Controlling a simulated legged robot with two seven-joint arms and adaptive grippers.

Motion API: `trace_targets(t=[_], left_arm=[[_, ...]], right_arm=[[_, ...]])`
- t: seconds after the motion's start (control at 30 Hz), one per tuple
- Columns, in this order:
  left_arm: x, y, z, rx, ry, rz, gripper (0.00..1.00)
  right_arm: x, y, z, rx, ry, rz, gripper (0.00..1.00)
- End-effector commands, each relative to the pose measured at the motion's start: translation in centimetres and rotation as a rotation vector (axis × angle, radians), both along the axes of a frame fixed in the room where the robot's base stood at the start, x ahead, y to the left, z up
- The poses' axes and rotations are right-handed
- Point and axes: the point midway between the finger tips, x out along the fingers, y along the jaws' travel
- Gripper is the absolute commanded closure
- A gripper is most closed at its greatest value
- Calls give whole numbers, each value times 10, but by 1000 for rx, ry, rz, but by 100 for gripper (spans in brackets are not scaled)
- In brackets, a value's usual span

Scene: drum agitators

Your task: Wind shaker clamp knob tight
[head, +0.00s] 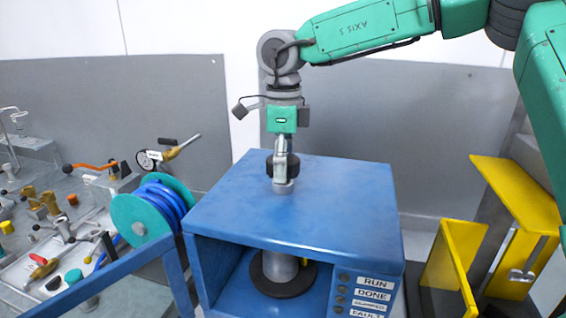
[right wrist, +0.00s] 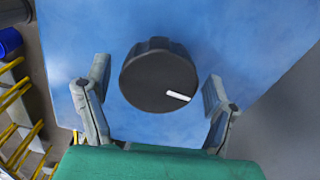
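The clamp knob (head: 295,166) is black and round and sits on a short grey stem (head: 283,187) on top of the blue shaker housing (head: 310,205). In the right wrist view the knob (right wrist: 150,88) shows a white pointer mark toward its lower right. My right gripper (head: 282,163) points down at the knob, and a finger hides its middle in the head view. In the right wrist view the right gripper (right wrist: 152,96) is open, with one finger on each side of the knob and visible gaps. My left gripper is not in view.
The housing's open front shows a grey cylinder on a dark round base (head: 283,287). A label panel (head: 373,283) reads RUN, DONE and FAULT. A teal reel with blue hose (head: 170,205) and bench fittings stand left. Yellow brackets (head: 520,200) stand right.

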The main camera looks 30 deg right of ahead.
Motion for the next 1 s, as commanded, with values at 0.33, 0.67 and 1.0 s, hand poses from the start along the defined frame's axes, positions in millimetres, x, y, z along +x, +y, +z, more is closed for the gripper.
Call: trace_targets(t=[0.33,0.67,1.0], left_arm=[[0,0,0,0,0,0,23],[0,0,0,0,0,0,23],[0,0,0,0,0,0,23]], right_arm=[[1,-1,0,1,-1,2,74],[2,-2,0,1,-1,114,74],[2,-2,0,2,-3,358,74]])
